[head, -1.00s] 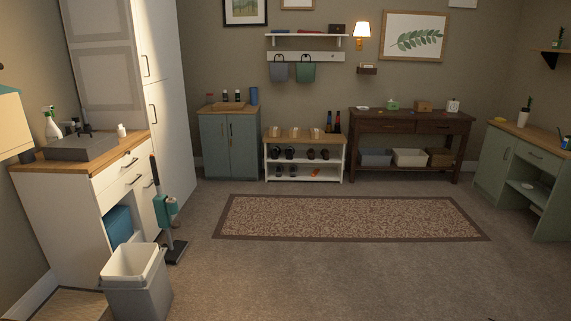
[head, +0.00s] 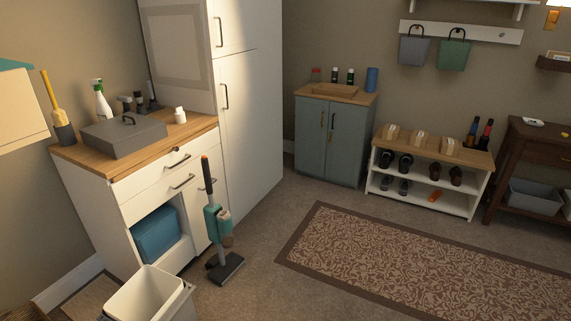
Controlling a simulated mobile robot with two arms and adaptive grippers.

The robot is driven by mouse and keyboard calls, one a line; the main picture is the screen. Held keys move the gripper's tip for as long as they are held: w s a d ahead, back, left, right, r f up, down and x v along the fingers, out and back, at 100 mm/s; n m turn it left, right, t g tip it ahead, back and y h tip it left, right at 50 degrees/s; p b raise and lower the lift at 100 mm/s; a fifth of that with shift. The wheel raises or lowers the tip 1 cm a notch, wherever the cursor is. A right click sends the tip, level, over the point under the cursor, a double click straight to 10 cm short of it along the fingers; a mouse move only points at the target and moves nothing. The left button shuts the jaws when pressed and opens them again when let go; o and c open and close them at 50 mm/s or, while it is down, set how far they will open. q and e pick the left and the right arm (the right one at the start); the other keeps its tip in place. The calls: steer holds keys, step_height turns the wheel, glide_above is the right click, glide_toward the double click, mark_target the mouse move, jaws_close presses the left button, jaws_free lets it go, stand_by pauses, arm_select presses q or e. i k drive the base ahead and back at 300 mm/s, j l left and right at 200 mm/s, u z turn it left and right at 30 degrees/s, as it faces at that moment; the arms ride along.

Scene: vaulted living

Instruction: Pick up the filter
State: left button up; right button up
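I cannot pick out a filter for certain in the head view. A small white item (head: 180,115) stands on the wooden counter at the left, beside a grey box with a handle (head: 124,136); I cannot tell what it is. A teal and grey stick vacuum (head: 217,226) stands upright on the floor in front of the white cabinet. Neither of my grippers shows in this view.
The counter (head: 86,158) also holds a spray bottle (head: 101,101) and a yellow-handled brush (head: 55,108). An open bin (head: 148,296) stands in front of it. A blue-grey cabinet (head: 331,141) and shoe rack (head: 428,178) line the back wall. The patterned rug (head: 420,262) is clear.

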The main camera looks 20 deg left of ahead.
mark_target(222, 215)
steer(key=i+j+u, duration=0.25)
steer(key=i, duration=0.25)
steer(key=i+u, duration=0.25)
steer(key=i, duration=0.25)
steer(key=i+l+u, duration=0.2)
steer(key=i, duration=0.3)
steer(key=i+u, duration=0.25)
steer(key=i, duration=0.25)
steer(key=i+l+u, duration=0.25)
steer(key=i, duration=0.25)
steer(key=i+l+u, duration=0.15)
steer(key=i+u, duration=0.3)
steer(key=i, duration=0.05)
